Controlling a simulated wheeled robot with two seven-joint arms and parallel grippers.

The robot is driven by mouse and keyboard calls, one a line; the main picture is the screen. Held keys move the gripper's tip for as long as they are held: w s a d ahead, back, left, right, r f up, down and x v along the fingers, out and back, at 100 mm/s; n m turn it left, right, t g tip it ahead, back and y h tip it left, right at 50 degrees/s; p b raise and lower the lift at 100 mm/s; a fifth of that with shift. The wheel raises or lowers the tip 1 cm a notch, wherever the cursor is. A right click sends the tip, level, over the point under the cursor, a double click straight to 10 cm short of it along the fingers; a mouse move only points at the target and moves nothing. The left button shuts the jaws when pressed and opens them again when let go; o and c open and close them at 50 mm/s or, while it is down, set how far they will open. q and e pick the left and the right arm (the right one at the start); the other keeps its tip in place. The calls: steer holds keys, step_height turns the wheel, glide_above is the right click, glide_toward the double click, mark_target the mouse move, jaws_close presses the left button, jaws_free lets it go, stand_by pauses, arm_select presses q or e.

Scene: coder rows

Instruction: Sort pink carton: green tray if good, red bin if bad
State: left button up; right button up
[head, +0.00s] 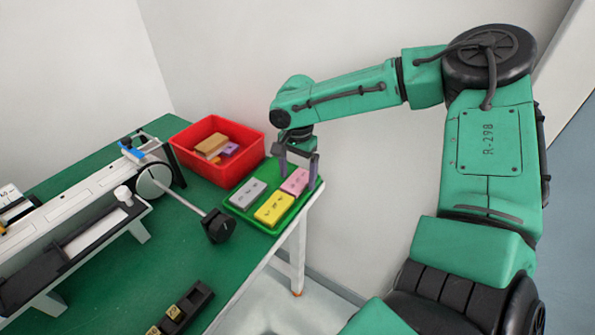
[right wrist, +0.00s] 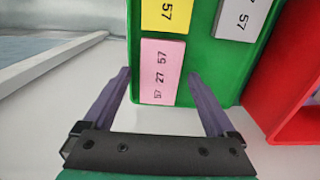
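The pink carton (head: 295,182) lies in the green tray (head: 267,186), beside a yellow carton (head: 274,208) and a grey carton (head: 247,193). In the right wrist view the pink carton (right wrist: 161,72) shows the printed numbers 57, 27 and 57. My right gripper (head: 298,172) is at the tray's back right part by the pink carton. In the right wrist view its fingers (right wrist: 160,73) are apart, with nothing clasped between them. The red bin (head: 192,164) stands behind the tray and holds several cartons. My left gripper is not in view.
A white conveyor machine (head: 95,195) with a rod and black head (head: 217,226) stands left of the tray on the green table (head: 150,275). A dark holder (head: 188,308) with yellow pieces lies near the front. The table's edge runs close by the tray.

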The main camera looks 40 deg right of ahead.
step_height(320, 180, up, 15)
steer(key=p, duration=0.1)
steer(key=shift+f, duration=0.2)
